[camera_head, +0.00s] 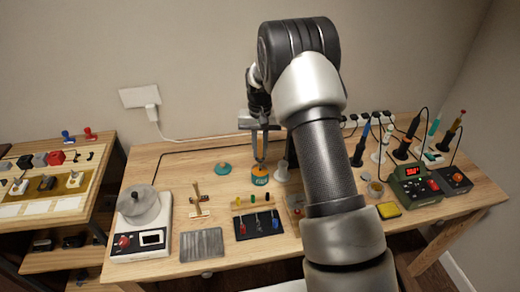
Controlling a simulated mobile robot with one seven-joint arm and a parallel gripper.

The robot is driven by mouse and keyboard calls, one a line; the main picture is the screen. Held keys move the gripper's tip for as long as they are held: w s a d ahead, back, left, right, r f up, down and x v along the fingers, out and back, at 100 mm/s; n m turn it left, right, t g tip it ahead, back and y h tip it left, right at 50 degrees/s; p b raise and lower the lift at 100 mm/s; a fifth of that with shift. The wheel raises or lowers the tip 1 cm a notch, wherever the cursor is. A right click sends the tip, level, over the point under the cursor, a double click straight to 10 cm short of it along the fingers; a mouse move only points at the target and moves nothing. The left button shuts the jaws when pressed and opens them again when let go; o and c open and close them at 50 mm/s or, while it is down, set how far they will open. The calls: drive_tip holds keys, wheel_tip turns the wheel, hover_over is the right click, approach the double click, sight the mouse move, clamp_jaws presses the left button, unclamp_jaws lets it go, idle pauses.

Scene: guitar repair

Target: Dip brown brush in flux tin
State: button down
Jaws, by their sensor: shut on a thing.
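My gripper (260,130) is at the back middle of the workbench, shut on the brown brush (260,148). The brush hangs roughly upright below the fingers. Its lower end meets the top of the small round flux tin (260,178), which has an orange and teal side. I cannot tell how deep the brush tip is inside the tin. A teal round lid (223,168) lies flat on the bench to the left of the tin.
A black tray (258,224) with small tools lies in front of the tin. A wooden stand (199,201) and a scale with a metal pot (141,208) are to the left. Soldering stations (413,186) and upright irons crowd the right. My arm hides part of the bench.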

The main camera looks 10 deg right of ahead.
sight(260, 139)
drive_tip(key=shift+f+b, duration=0.35)
drive_tip(key=shift+f, duration=0.25)
idle(1.2)
drive_tip(key=shift+r+p, duration=2.15)
drive_tip(key=shift+r, duration=1.45)
